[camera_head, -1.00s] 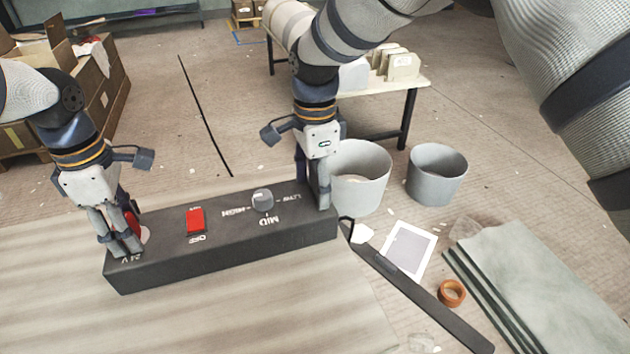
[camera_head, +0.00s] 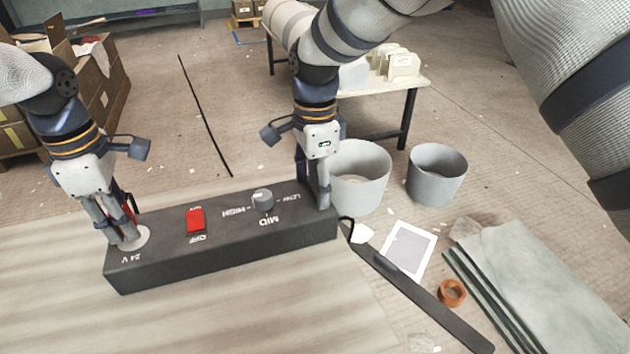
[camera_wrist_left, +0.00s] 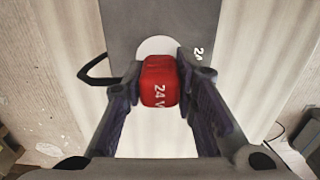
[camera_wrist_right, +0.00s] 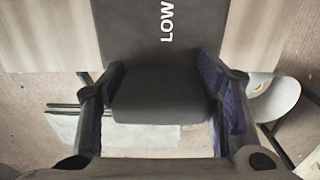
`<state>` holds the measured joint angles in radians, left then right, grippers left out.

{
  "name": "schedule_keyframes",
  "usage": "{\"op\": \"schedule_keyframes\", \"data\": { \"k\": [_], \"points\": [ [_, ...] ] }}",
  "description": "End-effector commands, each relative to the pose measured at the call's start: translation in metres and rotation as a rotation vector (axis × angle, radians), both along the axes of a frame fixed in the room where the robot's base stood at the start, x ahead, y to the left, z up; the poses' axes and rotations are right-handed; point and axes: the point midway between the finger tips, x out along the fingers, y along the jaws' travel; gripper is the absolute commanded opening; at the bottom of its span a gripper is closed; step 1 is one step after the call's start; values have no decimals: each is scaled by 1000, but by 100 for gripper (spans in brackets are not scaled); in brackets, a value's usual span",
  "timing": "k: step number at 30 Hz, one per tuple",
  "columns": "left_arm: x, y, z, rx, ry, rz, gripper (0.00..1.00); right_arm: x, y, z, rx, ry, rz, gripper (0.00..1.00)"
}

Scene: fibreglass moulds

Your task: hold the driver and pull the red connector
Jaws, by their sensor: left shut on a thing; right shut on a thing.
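The driver (camera_head: 220,257) is a long dark box lying on the table, with a red switch (camera_head: 195,219) beside "OFF" and a grey knob (camera_head: 262,200) on top. My right gripper (camera_head: 315,195) is shut across the driver's right end; its fingers grip both sides in the right wrist view (camera_wrist_right: 160,95). My left gripper (camera_head: 124,236) is shut on the red connector (camera_wrist_left: 159,82), marked "24 V". It is over the white round socket (camera_wrist_left: 158,46) at the driver's left end. The fingers mostly hide the connector in the head view; I cannot tell whether it still touches the socket.
The table (camera_head: 60,290) is bare in front of the driver. A cable and a dark bar (camera_head: 430,300) lie to the right. Two grey buckets (camera_head: 437,175), an orange ring (camera_head: 452,293) and stacked sheets (camera_head: 550,280) are further right. Cardboard boxes (camera_head: 95,90) stand back left.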

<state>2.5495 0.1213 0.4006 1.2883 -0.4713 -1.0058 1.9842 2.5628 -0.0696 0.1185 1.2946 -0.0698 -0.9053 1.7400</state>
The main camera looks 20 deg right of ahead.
Motion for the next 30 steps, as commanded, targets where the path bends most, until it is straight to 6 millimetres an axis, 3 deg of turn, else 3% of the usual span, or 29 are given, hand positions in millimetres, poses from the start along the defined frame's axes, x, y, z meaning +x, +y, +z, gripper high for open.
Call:
{"op": "schedule_keyframes", "data": {
  "k": [30],
  "points": [
    [0,0,41,-1,-2,-1,0,0,0,0,0,0,-1,0]
  ]
}}
